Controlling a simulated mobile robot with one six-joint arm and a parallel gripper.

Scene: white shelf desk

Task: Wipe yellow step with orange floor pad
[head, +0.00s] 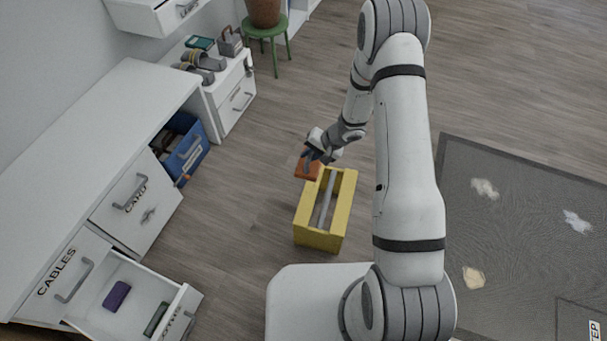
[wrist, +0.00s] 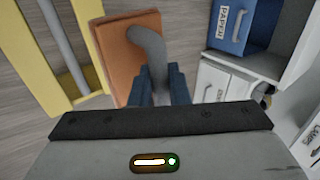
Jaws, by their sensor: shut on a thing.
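The yellow step (head: 304,226) stands on the wood floor in the middle of the head view, with a grey bar along its open top. It also shows at the left of the wrist view (wrist: 87,50). The orange floor pad (head: 306,172) is at the step's far left corner, and in the wrist view it is an orange-brown block (wrist: 113,65) with a curved grey handle. My gripper (head: 313,155) is shut on the pad's handle, with its dark fingers (wrist: 158,85) around it. The pad lies beside or just over the step's edge; I cannot tell whether they touch.
White drawers line the left, with an open drawer (head: 137,289) at the lower left. A blue bin (head: 187,150) sits under the desk. A green stool (head: 266,31) with a pot stands behind. A dark mat (head: 510,220) with several pale patches lies right. Floor left of the step is clear.

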